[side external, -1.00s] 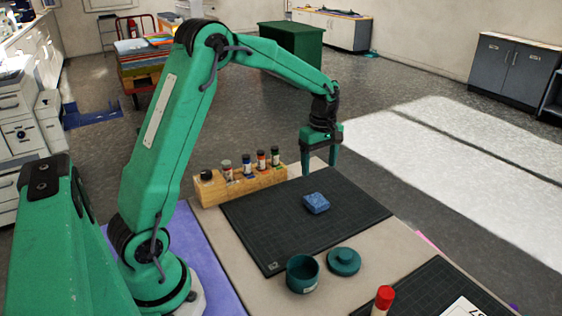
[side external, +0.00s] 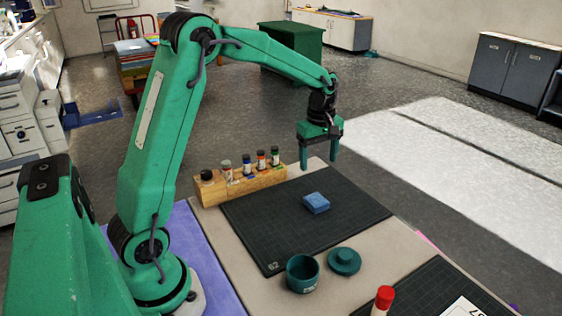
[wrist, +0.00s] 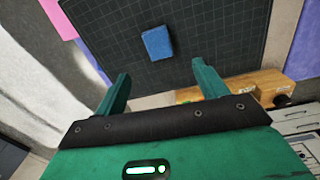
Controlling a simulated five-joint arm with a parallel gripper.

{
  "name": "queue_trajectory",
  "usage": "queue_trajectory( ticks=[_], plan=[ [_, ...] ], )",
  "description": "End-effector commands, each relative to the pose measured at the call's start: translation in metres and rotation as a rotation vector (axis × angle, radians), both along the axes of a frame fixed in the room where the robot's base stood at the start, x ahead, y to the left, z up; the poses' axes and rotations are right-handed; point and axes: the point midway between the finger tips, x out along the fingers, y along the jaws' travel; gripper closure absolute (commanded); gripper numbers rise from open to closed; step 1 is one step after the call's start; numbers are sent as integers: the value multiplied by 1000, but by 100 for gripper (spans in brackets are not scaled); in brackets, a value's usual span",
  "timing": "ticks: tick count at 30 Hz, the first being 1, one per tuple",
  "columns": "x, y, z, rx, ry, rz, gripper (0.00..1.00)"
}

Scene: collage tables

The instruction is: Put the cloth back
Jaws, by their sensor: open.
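The cloth (side external: 316,203) is a small folded blue pad lying on the dark gridded cutting mat (side external: 270,232). In the wrist view the cloth (wrist: 157,42) lies on the mat (wrist: 215,55) beyond my fingertips, roughly between their lines. My gripper (side external: 319,165) is open and empty, with its fingers pointing down above the far edge of the mat, apart from the cloth. In the wrist view the two green fingers of my gripper (wrist: 160,75) are spread wide with nothing between them. A teal pot (side external: 302,275) stands open at the mat's near edge, its lid (side external: 344,261) beside it.
A wooden rack (side external: 245,184) with several small bottles stands along the mat's far left edge. A red-capped tube (side external: 384,298) stands upright at the front, by a second dark mat (side external: 425,285). The first mat is clear around the cloth.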

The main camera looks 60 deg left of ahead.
Motion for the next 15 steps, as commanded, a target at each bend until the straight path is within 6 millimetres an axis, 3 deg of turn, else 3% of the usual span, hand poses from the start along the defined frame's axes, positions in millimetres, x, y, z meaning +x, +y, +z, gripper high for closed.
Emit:
queue_trajectory(
  ticks=[15],
  plan=[
    [-78, -47, 77, 77, -154, -514, 28]
  ],
)
